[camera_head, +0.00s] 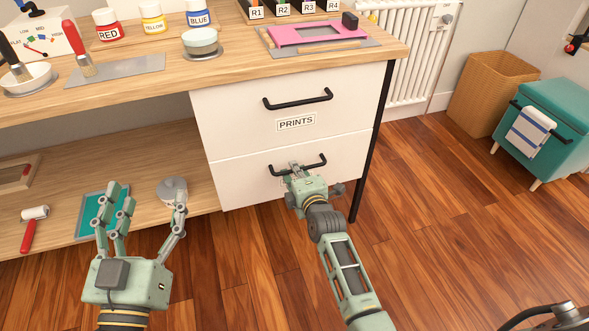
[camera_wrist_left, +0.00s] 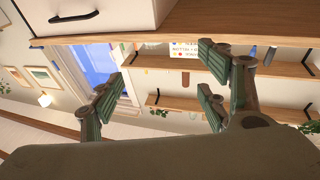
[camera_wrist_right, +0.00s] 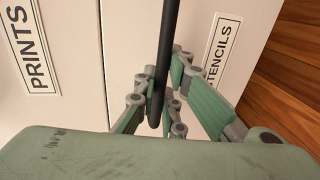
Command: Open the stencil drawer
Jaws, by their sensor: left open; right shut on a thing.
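The stencil drawer (camera_head: 240,182) is the lower white drawer under the desk, below the drawer labelled PRINTS (camera_head: 235,118). Its STENCILS label (camera_wrist_right: 222,50) shows in the right wrist view. Its black bar handle (camera_head: 316,163) is partly hidden by my right gripper (camera_head: 298,176). In the right wrist view the fingers are shut around the handle bar (camera_wrist_right: 165,60). The drawer front looks flush with the one above. My left gripper (camera_head: 140,210) is open and empty, in front of the lower shelf at the left.
The desk top (camera_head: 235,72) holds paint jars, a bowl and a pink stencil frame (camera_head: 316,34). A dark desk leg (camera_head: 372,140) stands right of the drawers. A wicker basket (camera_head: 488,90) and a teal box (camera_head: 545,130) stand further right. The wooden floor (camera_head: 440,220) before the drawers is clear.

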